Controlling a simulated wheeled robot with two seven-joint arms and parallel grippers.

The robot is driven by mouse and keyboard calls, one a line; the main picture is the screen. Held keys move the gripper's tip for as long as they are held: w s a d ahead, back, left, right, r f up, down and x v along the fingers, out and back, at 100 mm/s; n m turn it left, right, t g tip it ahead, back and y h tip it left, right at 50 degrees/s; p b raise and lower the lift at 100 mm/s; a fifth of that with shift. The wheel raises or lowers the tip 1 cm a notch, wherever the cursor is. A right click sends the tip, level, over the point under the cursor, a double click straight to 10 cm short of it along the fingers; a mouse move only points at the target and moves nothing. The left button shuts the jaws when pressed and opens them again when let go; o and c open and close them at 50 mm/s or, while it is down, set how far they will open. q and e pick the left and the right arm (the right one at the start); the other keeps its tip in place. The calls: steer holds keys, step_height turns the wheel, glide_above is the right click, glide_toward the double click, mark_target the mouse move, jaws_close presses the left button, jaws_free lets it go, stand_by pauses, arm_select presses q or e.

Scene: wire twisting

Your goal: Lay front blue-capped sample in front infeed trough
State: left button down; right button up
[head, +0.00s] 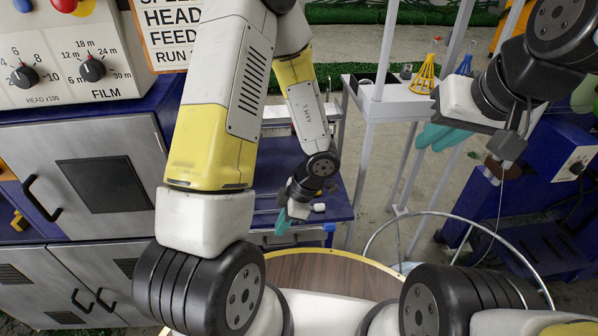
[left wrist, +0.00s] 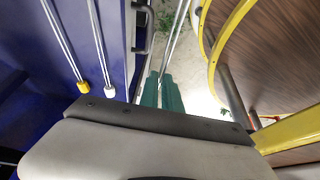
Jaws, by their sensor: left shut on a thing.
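My left gripper (head: 283,222) hangs low over the blue bench at the centre of the head view. In the left wrist view its teal fingers (left wrist: 162,92) are closed together on a thin pale sample (left wrist: 179,38), whose strands run up out of the picture. Its cap is hidden, so I cannot tell its colour. A yellow-capped sample (left wrist: 83,86) and a white-capped sample (left wrist: 109,91) lie side by side on the blue surface to the left. My right gripper (head: 440,137) is raised at the right, its teal fingers partly overlapping. I cannot make out the front infeed trough.
A round wooden table (head: 310,276) with a yellow rim stands in front; its edge also shows in the left wrist view (left wrist: 270,50). A pale stand (head: 389,105) bears a yellow cone (head: 425,76) and a blue cone (head: 465,66). A control cabinet (head: 70,115) fills the left.

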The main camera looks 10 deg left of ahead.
arm_select(q)
steer(key=shift+w+n, duration=0.2)
steer(key=shift+n, duration=0.1)
glide_above(274, 204)
steer(key=d, duration=0.1)
steer(key=shift+w+d+f, duration=0.1)
steer(key=shift+d+f, duration=0.1)
steer(key=shift+f, duration=2.3)
steer(key=shift+f, duration=0.15)
steer(key=c, duration=1.8)
jaws_free()
steer(key=shift+c, duration=0.2)
